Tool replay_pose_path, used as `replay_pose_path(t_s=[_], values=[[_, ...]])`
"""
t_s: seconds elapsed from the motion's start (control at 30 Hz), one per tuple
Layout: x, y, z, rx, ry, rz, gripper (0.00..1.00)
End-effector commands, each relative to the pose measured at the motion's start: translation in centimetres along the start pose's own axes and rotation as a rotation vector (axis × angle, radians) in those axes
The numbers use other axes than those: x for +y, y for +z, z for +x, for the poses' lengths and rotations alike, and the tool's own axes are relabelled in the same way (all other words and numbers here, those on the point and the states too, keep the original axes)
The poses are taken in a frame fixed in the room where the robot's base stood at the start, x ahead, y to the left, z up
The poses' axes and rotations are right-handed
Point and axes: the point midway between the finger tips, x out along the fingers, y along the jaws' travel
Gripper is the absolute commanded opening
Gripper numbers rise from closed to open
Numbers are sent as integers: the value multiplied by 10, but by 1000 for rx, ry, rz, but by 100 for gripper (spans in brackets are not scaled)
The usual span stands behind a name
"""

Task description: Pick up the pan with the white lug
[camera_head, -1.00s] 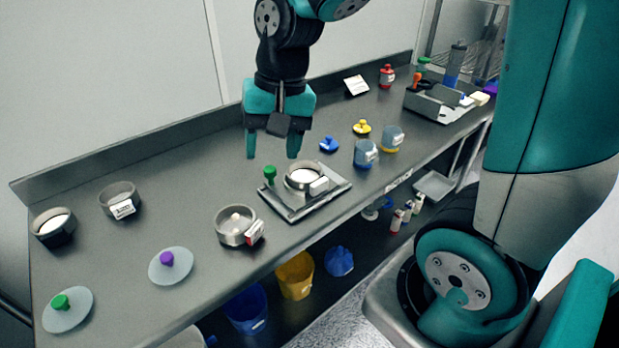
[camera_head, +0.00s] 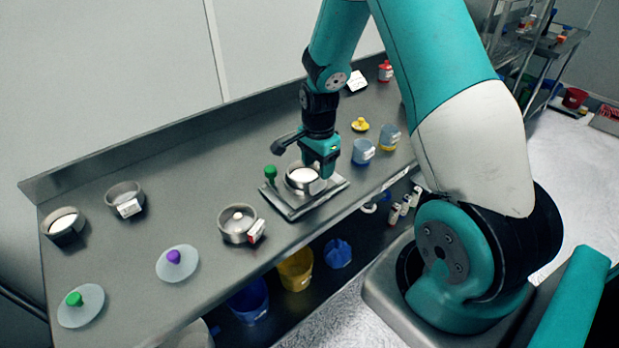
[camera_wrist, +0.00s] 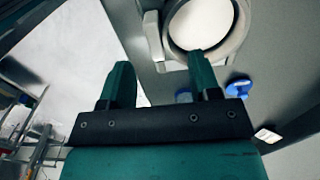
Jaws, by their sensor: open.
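A round metal pan (camera_head: 294,183) with pale contents sits on a square plate (camera_head: 330,196) with a green knob. A white lug (camera_head: 317,186) sticks out from its side. In the wrist view the pan (camera_wrist: 176,40) is at the top, with the white lug (camera_wrist: 154,36) at its left. My gripper (camera_head: 321,172) is above the pan's lug side, pointing down. Its fingers (camera_wrist: 160,60) are open and empty, and the lug shows beyond and between the tips. Whether a finger touches the pan I cannot tell.
Another pan (camera_head: 232,236) with a red-and-white tag stands left of the plate. Two more pans (camera_head: 129,188) (camera_head: 58,236) stand further left. Discs with purple (camera_head: 188,268) and green knobs (camera_head: 92,307) lie in front. Blue (camera_head: 363,152) and yellow cups (camera_head: 390,138) stand right of my gripper.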

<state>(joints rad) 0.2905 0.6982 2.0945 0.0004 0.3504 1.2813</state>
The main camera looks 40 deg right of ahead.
Motion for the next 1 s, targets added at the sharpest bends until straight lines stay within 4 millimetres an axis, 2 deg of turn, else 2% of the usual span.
replay_pose_path(t_s=[0.23, 0.53, 0.8, 0.83, 1.0], values=[[1, 1, 16, -1, 3, -1, 57], [1, 2, 54, 0, 0, -1, 57], [1, 2, 59, 0, -2, -1, 57], [1, 2, 59, 0, -2, -1, 55], [1, 2, 59, 0, -2, -1, 16]])
